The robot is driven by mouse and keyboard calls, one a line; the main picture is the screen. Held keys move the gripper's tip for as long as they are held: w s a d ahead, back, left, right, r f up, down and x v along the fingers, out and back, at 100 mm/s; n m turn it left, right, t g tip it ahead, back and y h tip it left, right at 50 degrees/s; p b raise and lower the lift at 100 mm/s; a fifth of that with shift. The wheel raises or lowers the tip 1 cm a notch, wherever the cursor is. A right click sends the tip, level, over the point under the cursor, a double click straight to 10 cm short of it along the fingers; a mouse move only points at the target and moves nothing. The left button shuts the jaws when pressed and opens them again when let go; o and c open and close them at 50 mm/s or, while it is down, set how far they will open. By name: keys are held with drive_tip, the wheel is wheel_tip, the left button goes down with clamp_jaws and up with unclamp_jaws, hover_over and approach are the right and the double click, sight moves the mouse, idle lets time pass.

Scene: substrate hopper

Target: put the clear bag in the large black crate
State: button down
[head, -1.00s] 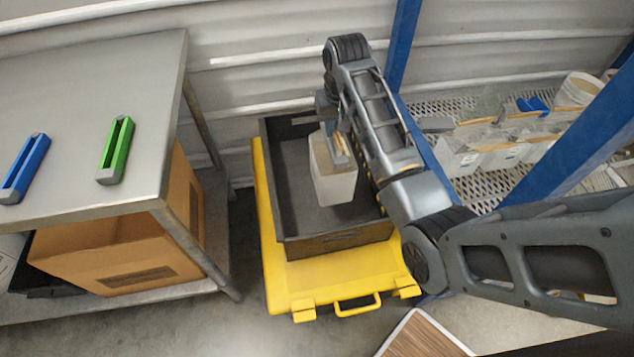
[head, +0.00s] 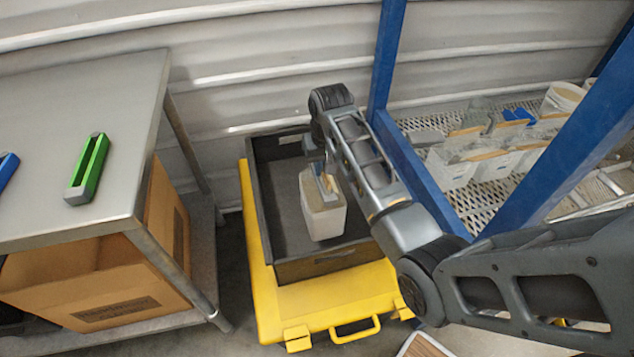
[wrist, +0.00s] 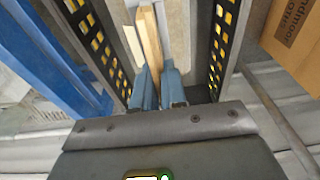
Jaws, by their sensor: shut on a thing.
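My gripper (head: 326,184) is shut on the top of the clear bag (head: 324,220), a pale, see-through pouch with a wooden strip along its top. The bag hangs upright over the large black crate (head: 262,205), within its rim outline and close to the front wall. I cannot tell whether its bottom touches the crate floor. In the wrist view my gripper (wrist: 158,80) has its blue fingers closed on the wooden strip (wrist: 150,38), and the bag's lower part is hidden.
The crate stands on a yellow platform (head: 325,303) with a handle. A steel table (head: 85,130) on the left carries a green holder (head: 88,168) and a blue one (head: 8,167); a cardboard box (head: 110,290) is below. A blue-framed rack (head: 388,60) with similar bags stands right.

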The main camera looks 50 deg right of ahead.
drive_tip(key=shift+f, duration=3.95)
drive_tip(key=shift+f+b, duration=0.15)
drive_tip(key=shift+b, duration=0.15)
drive_tip(key=c, duration=1.2)
unclamp_jaws()
